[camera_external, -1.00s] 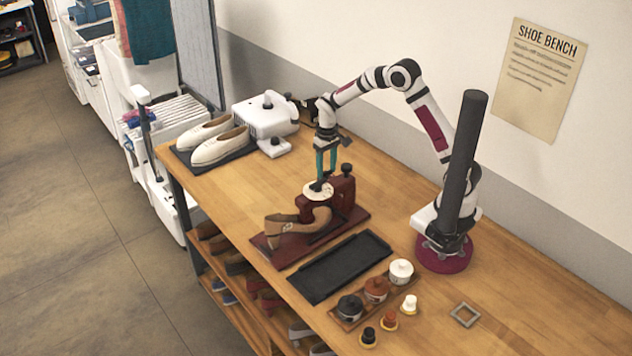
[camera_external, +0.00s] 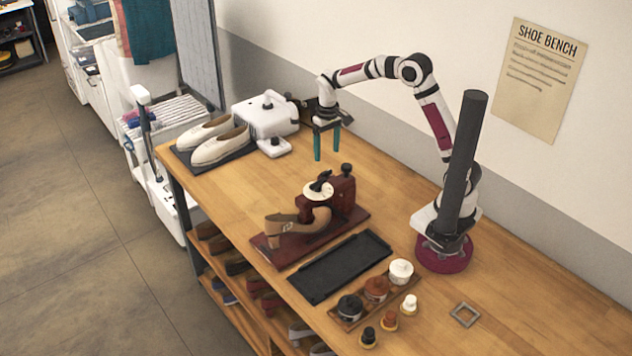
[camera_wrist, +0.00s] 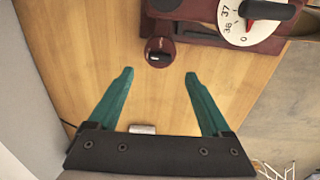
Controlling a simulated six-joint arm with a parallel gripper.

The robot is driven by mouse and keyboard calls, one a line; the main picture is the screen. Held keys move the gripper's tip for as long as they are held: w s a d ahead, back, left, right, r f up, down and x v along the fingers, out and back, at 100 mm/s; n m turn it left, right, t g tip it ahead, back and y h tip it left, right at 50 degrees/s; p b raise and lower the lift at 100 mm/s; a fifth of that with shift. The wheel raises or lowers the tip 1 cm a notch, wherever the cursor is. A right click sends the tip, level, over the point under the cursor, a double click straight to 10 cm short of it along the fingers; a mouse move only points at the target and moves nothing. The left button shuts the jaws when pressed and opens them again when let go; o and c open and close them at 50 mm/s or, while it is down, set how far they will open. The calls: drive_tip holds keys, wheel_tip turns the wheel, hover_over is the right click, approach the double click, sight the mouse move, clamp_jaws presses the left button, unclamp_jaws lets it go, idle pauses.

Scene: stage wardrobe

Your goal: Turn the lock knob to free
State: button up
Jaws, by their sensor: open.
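A dark red shoe stretcher stand (camera_external: 346,190) carries a brown shoe (camera_external: 288,224) on the bench. A white numbered dial (camera_external: 317,192) with a black handle is on it; the dial also shows in the wrist view (camera_wrist: 240,30), with a red pointer near the numbers 36 and 37. A small black knob (camera_external: 346,169), likely the lock knob, stands behind the dial. In the wrist view it is a dark round knob (camera_wrist: 160,52) with a light mark, just beyond the fingertips. My gripper (camera_external: 327,155) is open and empty, raised above the bench and clear of dial and knob.
A black tray (camera_external: 341,268) and a rack of lidded jars (camera_external: 348,320) lie in front of the stand. Cream shoes (camera_external: 220,147) and a white machine (camera_external: 266,118) are at the far left. A dark column (camera_external: 464,165) stands beside my base.

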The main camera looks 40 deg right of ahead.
wheel_tip(320, 180, up, 9)
drive_tip(key=shift+f, duration=0.15)
drive_tip(key=s+d+r+m, duration=0.1)
drive_tip(key=s+d, duration=0.2)
drive_tip(key=s, duration=0.4)
drive_tip(key=s+d+r+m, duration=0.1)
drive_tip(key=s+d+m, duration=0.1)
drive_tip(key=s, duration=0.4)
drive_tip(key=s+d+f+m+y, duration=0.1)
drive_tip(key=s+f, duration=0.2)
drive_tip(key=s, duration=0.5)
drive_tip(key=s+d+f+m, duration=0.1)
drive_tip(key=s+f, duration=0.2)
drive_tip(key=s, duration=0.5)
drive_tip(key=shift+m+y, duration=0.4)
